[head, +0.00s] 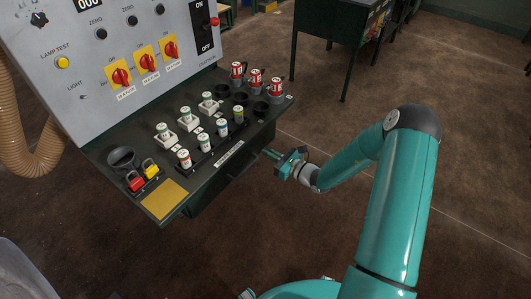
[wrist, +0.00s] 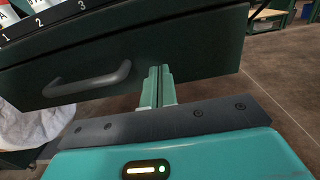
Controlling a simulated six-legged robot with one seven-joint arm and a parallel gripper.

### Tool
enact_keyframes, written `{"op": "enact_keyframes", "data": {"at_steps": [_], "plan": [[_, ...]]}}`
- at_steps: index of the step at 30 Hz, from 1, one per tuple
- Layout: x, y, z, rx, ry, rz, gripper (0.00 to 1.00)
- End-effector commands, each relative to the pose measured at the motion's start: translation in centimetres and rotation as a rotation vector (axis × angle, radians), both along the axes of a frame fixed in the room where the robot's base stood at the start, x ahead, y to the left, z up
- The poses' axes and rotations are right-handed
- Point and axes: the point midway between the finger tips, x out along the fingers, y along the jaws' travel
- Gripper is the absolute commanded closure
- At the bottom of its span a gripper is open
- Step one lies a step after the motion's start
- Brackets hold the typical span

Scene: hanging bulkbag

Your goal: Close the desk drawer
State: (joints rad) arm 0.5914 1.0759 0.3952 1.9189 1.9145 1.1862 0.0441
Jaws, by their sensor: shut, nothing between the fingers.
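The dark green desk (head: 180,207) has a drawer under its top. The drawer front (wrist: 205,45) fills much of the wrist view, with a grey bar handle (wrist: 87,82) on its left part. In the head view the drawer (head: 232,180) is a dark shape below the desk edge. How far it stands out is hard to tell. My gripper (head: 266,153) is shut and empty, pointing at the drawer front. In the wrist view the fingers (wrist: 156,72) are to the right of the handle, at or very near the front; contact cannot be told.
A grey control panel (head: 110,45) rises behind. A hose (head: 35,150) hangs at left. Another dark table (head: 335,20) stands at the back. The floor on the right is open.

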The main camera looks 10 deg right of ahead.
Motion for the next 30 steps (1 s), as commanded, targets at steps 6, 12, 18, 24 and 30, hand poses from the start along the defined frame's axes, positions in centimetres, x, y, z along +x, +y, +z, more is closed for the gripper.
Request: {"op": "enact_keyframes", "data": {"at_steps": [6,12,18,24,30], "plan": [[-1.6,-2.6,-0.1,0.0,0.003,-0.002,1.0],[-4.1,-5.4,-0.1,-0.001,0.002,-0.002,1.0],[-6.1,-7.5,-0.1,-0.001,0.002,0.001,1.0],[-6.8,-8.1,-0.1,0.001,0.002,0.002,1.0],[-7.0,-7.8,0.4,-0.016,-0.006,0.021,1.0]]}}
